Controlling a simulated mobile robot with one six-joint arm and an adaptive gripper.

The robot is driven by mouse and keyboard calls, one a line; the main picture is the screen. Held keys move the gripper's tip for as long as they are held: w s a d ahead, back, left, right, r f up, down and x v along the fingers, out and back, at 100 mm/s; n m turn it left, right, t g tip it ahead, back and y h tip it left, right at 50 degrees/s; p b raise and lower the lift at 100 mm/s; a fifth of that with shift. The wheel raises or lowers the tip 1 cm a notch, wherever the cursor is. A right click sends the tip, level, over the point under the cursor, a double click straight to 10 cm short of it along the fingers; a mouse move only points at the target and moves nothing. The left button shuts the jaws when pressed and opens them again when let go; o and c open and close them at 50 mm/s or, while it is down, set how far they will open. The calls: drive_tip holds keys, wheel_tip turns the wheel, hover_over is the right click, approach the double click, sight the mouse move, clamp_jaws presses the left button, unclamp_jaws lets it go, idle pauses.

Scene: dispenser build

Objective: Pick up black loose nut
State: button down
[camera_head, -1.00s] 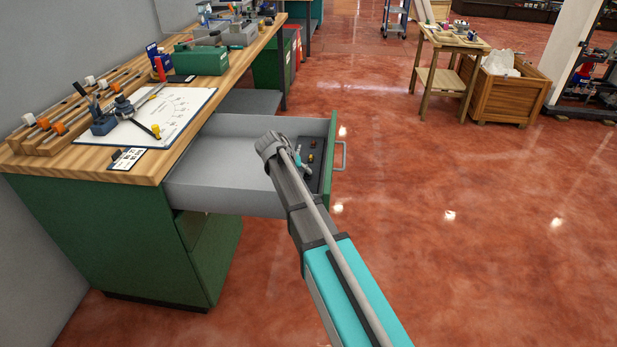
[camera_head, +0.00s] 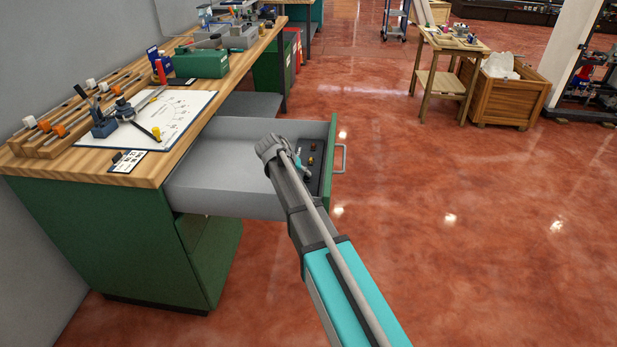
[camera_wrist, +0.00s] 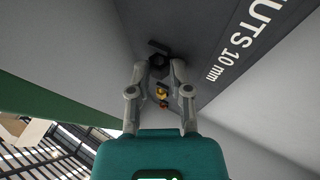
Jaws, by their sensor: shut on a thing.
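The black nut (camera_wrist: 158,61) is between the fingertips of my gripper (camera_wrist: 159,68) in the wrist view. My gripper is shut on it, low over the dark tray (camera_wrist: 205,45) marked "NUTS 10 mm". In the head view my gripper (camera_head: 299,158) reaches into the open drawer, and my arm hides part of it. I cannot make out the black nut in the head view.
The wooden bench top (camera_head: 115,165) is at left.

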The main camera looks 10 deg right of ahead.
drive_tip(key=shift+a, duration=0.1)
idle(0.3)
drive_tip(key=shift+r+p, duration=0.75)
drive_tip(key=shift+p, duration=0.15)
drive_tip(key=s+d+r+p, duration=0.1)
drive_tip(key=s+r+p, duration=0.2)
drive_tip(key=s, duration=0.1)
drive_tip(key=s+d+r+p, duration=0.2)
drive_tip(key=s+r+p, duration=0.2)
drive_tip(key=s+d+r+p, duration=0.2)
drive_tip(key=s+r+p, duration=0.2)
drive_tip(key=s, duration=0.1)
drive_tip(key=shift+d+r, duration=0.1)
drive_tip(key=shift+d, duration=0.1)
